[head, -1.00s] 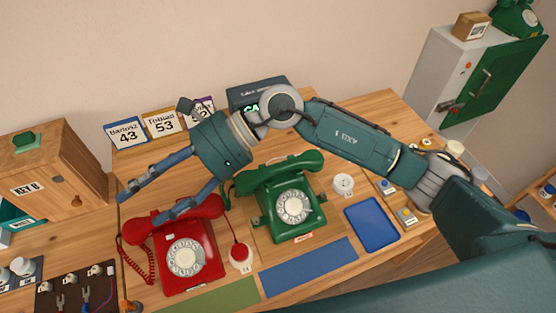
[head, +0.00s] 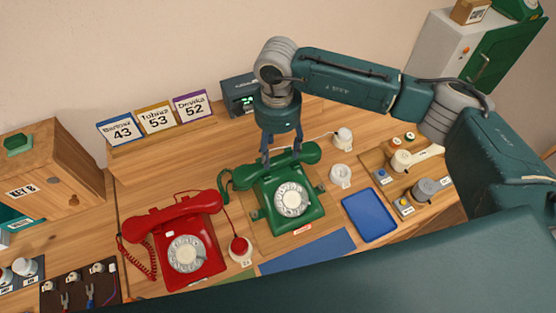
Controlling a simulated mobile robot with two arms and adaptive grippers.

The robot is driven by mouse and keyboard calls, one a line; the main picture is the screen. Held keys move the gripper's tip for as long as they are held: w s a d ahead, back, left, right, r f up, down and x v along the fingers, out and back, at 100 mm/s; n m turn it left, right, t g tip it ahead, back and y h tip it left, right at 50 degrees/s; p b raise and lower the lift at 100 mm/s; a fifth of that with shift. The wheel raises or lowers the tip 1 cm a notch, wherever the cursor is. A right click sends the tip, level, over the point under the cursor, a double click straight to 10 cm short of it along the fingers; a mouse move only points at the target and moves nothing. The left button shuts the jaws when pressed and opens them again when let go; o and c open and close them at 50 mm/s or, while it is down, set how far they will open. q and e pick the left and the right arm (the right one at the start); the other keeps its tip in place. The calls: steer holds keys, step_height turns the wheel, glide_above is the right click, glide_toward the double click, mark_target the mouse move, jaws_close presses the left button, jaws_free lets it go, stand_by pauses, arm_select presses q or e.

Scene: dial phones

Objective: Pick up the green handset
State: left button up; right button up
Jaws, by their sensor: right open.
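The green dial phone (head: 296,212) stands on a wooden board in the middle of the table. Its green handset (head: 303,155) lies across the cradle at the top of the phone. My right gripper (head: 281,158) points down at the handset, with its open fingers at the handset's middle-left part. Whether the fingers touch the handset or straddle it fully cannot be told. My left gripper is not in view.
A red phone (head: 182,246) with its handset on stands to the left. A red button on a white base (head: 240,250) sits between the phones. A blue tray (head: 369,214) lies to the right. Number cards (head: 156,118) stand behind. A wooden box (head: 50,180) is at far left.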

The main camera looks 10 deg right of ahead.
mark_target(280, 162)
steer(key=f+p, duration=0.2)
steer(key=f, duration=0.1)
steer(key=shift+s+d+f, duration=0.2)
steer(key=shift+f, duration=0.55)
steer(key=shift+s+f, duration=0.1)
